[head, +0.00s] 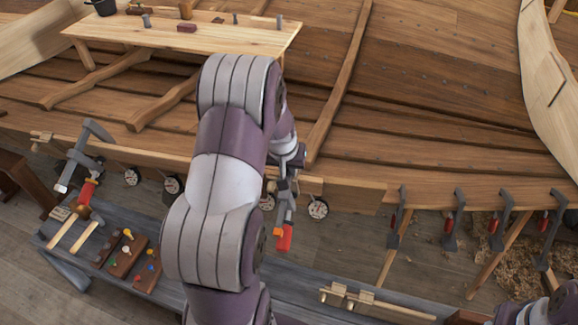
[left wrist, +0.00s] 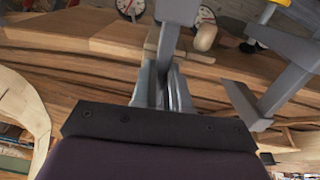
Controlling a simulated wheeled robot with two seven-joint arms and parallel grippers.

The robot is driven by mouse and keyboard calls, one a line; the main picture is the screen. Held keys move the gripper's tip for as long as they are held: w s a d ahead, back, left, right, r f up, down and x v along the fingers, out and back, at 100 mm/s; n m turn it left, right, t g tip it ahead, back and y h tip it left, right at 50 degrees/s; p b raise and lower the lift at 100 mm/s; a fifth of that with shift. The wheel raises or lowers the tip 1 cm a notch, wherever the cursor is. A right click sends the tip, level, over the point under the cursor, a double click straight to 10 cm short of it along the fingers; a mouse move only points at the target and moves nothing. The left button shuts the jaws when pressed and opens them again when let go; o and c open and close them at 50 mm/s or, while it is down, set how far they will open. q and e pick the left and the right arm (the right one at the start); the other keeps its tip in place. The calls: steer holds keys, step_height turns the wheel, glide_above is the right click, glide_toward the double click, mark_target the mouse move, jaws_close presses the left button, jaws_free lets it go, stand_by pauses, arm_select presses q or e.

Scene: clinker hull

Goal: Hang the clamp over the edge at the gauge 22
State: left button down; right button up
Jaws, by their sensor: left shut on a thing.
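My left gripper (head: 290,163) is shut on a grey clamp (head: 284,212) with a red and orange handle. The clamp hangs down in front of the hull's plank edge (head: 350,192), close to dial gauges; I cannot tell whether it touches the edge. One gauge (head: 318,208) is just right of the clamp and another (head: 267,201) just left, partly behind my arm. Their numbers are unreadable. In the left wrist view the gripper fingers (left wrist: 165,88) grip the grey clamp bar (left wrist: 178,12), with gauges (left wrist: 204,15) and (left wrist: 131,8) beyond. My right gripper is out of view.
Several clamps (head: 450,222) hang along the plank edge at right. The grey bench (head: 230,270) holds boards with coloured pegs (head: 127,255) and wooden pieces (head: 375,303). A work table (head: 215,35) stands behind.

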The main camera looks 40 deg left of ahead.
arm_select(q)
steer(key=c, duration=1.1)
jaws_free()
steer(key=shift+o, duration=0.2)
steer(key=shift+s+d, duration=0.1)
steer(key=shift+s, duration=0.05)
steer(key=b+v, duration=0.2)
steer(key=v, duration=1)
steer(key=shift+r, duration=0.3)
steer(key=shift+s, duration=0.2)
